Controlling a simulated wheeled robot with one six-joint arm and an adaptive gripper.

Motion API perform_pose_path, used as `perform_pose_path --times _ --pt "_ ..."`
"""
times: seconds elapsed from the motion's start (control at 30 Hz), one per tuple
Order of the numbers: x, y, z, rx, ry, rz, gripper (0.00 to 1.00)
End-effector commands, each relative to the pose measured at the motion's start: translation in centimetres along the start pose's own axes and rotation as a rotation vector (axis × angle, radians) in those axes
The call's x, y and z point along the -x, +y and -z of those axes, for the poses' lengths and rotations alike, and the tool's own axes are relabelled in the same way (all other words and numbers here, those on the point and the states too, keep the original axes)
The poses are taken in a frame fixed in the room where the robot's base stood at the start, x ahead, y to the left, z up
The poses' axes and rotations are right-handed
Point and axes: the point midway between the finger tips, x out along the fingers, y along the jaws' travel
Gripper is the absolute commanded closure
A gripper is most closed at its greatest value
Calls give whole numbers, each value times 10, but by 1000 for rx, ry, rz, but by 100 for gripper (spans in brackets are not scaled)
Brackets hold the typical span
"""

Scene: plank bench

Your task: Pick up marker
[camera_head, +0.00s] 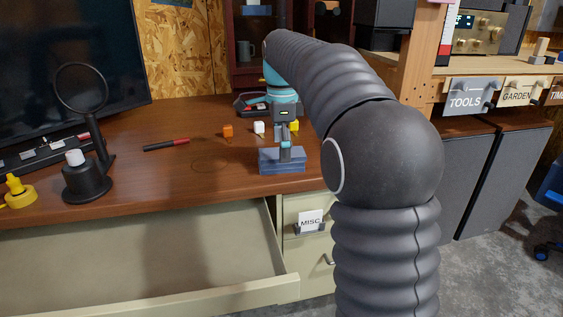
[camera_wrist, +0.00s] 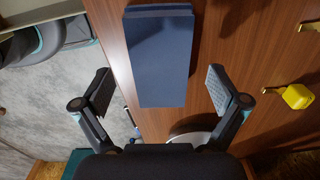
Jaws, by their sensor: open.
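A marker (camera_head: 166,145) with a black body and a red end lies flat on the brown bench in the head view, left of my gripper. My gripper (camera_head: 286,152) is at the blue block (camera_head: 281,161) near the bench's front edge. In the wrist view my gripper (camera_wrist: 160,88) has its two fingers wide apart, and the blue block (camera_wrist: 160,58) shows between and beyond them. I cannot tell whether the fingers touch the block. The marker does not show in the wrist view.
An orange cube (camera_head: 228,131), a white cube (camera_head: 259,128) and a yellow object (camera_head: 294,126) sit behind the block. An open drawer (camera_head: 140,260) juts out below the bench. The bench around the marker is clear.

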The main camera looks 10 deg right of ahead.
Motion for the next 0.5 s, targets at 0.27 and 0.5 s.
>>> perform_pose_path --times 0.27,0.5 --pt "-26 0 0 0 0 0 3" --pt "-26 0 0 1 0 1 11"
